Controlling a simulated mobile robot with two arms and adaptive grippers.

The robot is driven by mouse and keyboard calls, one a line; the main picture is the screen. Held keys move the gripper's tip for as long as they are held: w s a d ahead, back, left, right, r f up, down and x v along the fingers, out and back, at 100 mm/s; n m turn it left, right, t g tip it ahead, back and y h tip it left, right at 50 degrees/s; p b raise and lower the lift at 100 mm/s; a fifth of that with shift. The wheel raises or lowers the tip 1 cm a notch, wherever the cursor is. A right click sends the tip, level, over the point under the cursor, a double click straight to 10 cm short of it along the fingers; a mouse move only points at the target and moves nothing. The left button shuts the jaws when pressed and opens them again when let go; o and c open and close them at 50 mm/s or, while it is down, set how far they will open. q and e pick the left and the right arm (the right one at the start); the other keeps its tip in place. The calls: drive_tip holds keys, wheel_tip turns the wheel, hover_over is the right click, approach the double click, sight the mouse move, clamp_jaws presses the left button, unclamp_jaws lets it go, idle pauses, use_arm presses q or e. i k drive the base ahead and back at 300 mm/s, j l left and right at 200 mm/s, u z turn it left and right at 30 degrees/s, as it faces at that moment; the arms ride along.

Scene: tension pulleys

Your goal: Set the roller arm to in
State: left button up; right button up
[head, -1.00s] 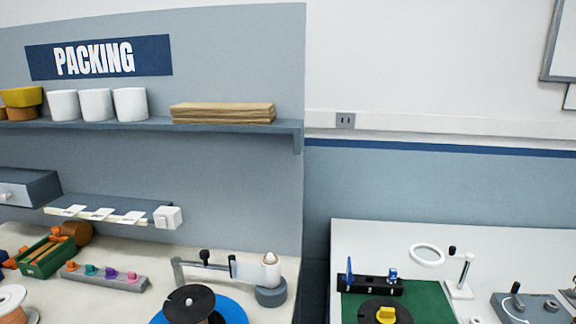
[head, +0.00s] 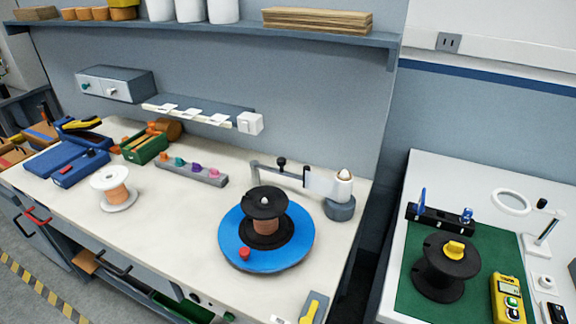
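On the packing bench, a grey arm (head: 270,172) with a black knob (head: 281,162) runs along the back, behind a blue turntable (head: 236,238). At its right end a pale flat piece meets a white roller-like post (head: 342,188) on a round grey base (head: 339,208). This looks like the roller arm, but I see no readable in or out mark. A black spool (head: 265,205) wound with copper stands on the turntable, in front of the arm. Neither of my grippers is in view.
A white spool (head: 115,190) with copper winding and a grey strip of coloured knobs (head: 200,173) stand to the left. A shelf (head: 220,33) overhangs the bench. A second bench at right has a green mat (head: 486,244) with a black spool (head: 440,270). Bare benchtop lies at front left of the turntable.

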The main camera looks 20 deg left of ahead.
sight(282, 161)
drive_tip(key=i+j+z, duration=0.1)
drive_tip(key=j, duration=0.55)
drive_tip(key=j+z, duration=0.1)
drive_tip(key=j, duration=0.55)
